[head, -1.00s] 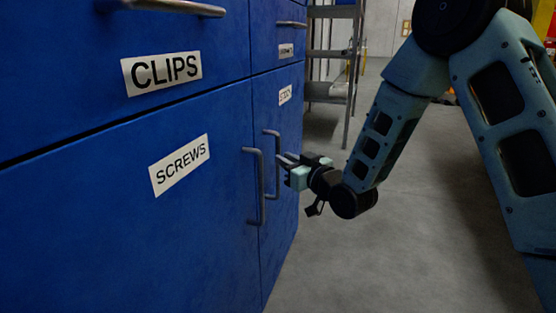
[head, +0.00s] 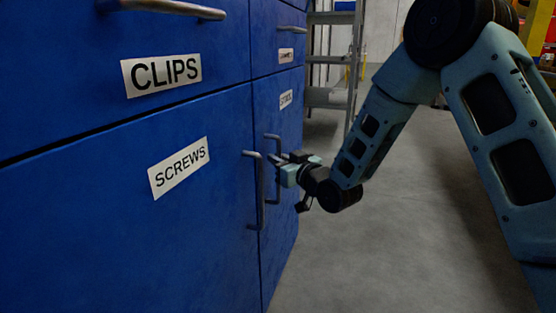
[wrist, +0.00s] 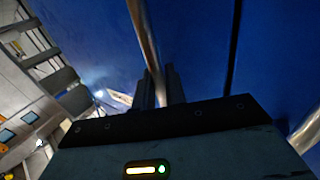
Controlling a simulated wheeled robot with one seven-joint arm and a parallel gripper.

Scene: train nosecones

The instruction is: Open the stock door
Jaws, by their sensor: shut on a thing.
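The blue stock door (head: 284,212) is the narrow lower right door of the cabinet, with a white STOCK label (head: 286,99). It looks flush with the cabinet front. Its upright metal handle (head: 277,190) stands near the seam beside the screws door. My gripper (head: 273,160) is at the upper part of this handle, coming from the right, and is shut on it. In the wrist view the handle (wrist: 145,35) runs down between the fingers of my gripper (wrist: 160,88), which hide its lower part.
The screws door (head: 130,235) has its own upright handle (head: 252,190) close to the left of my gripper. Drawers with bar handles sit above, one labelled CLIPS (head: 161,75). A metal shelf rack (head: 330,97) stands behind. The grey floor (head: 400,235) to the right is clear.

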